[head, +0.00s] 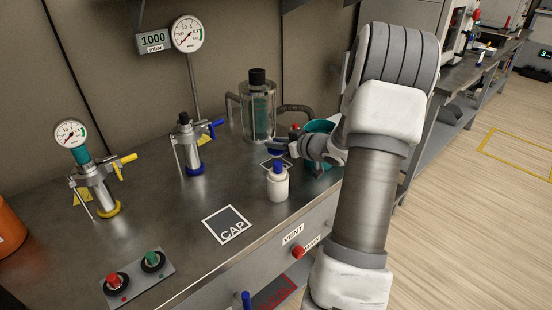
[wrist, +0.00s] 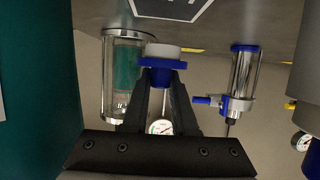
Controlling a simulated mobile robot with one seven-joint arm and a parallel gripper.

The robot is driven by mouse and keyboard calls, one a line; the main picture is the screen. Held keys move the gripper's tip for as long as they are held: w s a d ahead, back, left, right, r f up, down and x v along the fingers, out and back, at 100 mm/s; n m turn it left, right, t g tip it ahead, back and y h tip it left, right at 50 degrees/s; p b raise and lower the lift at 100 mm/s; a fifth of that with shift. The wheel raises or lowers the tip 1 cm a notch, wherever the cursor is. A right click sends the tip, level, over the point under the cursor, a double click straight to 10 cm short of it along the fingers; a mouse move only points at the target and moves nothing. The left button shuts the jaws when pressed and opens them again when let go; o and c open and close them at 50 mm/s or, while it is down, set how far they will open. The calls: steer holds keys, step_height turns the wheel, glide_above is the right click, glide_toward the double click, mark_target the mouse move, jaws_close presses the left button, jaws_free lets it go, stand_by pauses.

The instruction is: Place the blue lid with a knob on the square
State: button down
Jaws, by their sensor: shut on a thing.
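My gripper (head: 279,145) reaches in from the right above the bench and is shut on the blue lid (head: 277,153). In the wrist view the fingers (wrist: 162,82) close on the lid's blue part (wrist: 161,62), with a pale disc at its end. The lid is small and partly hidden by the fingers in the head view. A dark, white-bordered square marked CAP (head: 227,224) lies bare at the bench front. Another outlined square (head: 266,163) lies farther back, partly hidden by a white bottle. Part of a square (wrist: 172,8) shows in the wrist view; I cannot tell which.
Metal valves (head: 190,150) stand left. Bench around the CAP square is clear.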

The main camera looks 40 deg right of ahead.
mark_target(278, 153)
steer(key=shift+f+b, duration=0.7)
steer(key=shift+f, duration=1.3)
steer(key=shift+f, duration=0.15)
steer(key=c, duration=0.7)
jaws_free()
steer(key=shift+r, duration=0.2)
steer(key=shift+s+r, duration=0.15)
steer(key=shift+s, duration=0.1)
steer(key=p+v, duration=0.4)
steer(key=v, duration=0.7)
steer(key=shift+s, duration=0.2)
